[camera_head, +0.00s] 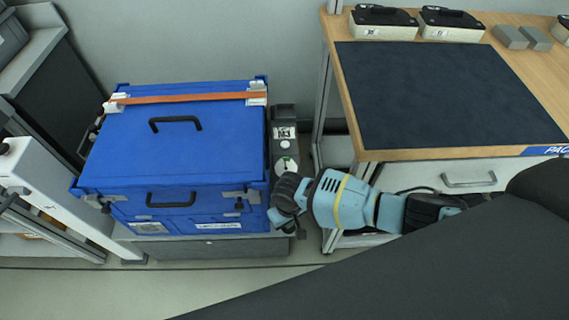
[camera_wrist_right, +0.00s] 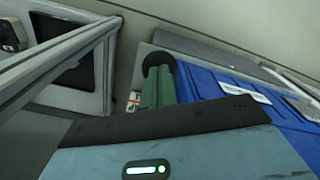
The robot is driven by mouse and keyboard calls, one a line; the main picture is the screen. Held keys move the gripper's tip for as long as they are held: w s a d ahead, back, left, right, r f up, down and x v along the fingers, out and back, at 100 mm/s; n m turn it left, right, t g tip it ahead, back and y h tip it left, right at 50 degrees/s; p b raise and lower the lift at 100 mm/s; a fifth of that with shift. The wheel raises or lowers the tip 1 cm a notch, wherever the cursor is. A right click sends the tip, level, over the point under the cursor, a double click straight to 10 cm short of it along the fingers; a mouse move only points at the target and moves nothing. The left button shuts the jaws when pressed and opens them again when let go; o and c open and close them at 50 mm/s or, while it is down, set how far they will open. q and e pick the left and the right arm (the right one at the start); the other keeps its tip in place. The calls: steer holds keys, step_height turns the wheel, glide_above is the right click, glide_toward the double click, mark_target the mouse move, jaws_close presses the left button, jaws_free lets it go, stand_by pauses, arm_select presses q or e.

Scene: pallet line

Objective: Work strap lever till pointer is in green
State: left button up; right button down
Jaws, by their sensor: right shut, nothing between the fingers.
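The strap tensioner (camera_head: 284,130), a narrow grey unit labelled M3, stands against the right side of the blue crate (camera_head: 180,165). Its small round white dial (camera_head: 286,165) shows a bit of green, but the pointer is too small to read. An orange strap (camera_head: 190,98) runs across the crate's back top edge. My right gripper (camera_head: 280,215) is shut and empty at the front of the tensioner, beside the crate's front right corner. It hides the lever area in the head view. In the right wrist view a black rounded part (camera_wrist_right: 157,62) shows beyond green, finger-like pieces; I cannot tell whether they touch.
A wooden workbench (camera_head: 470,20) with a dark mat (camera_head: 440,90) stands to the right, its drawer (camera_head: 465,178) close to my right arm. A white frame (camera_head: 50,195) stands left of the crate. Clear floor (camera_head: 110,290) lies in front.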

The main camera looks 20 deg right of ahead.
mark_target(289, 230)
arm_select(q)
steer(key=shift+s+f, duration=0.2)
steer(key=shift+f, duration=0.15)
arm_select(e)
steer(key=shift+s+f, duration=0.2)
steer(key=shift+f, duration=0.55)
arm_select(q)
steer(key=shift+b, duration=0.3)
arm_select(e)
steer(key=shift+s+f+b, duration=0.1)
steer(key=shift+f+b, duration=0.2)
steer(key=shift+f, duration=0.4)
arm_select(q)
steer(key=shift+s+f, duration=0.15)
steer(key=shift+f, duration=0.3)
arm_select(e)
steer(key=shift+f, duration=0.1)
arm_select(q)
steer(key=shift+s+f+b, duration=0.3)
steer(key=shift+f+b, duration=0.15)
arm_select(e)
steer(key=shift+f, duration=0.75)
arm_select(q)
steer(key=shift+f, duration=0.1)
arm_select(e)
steer(key=shift+f, duration=0.1)
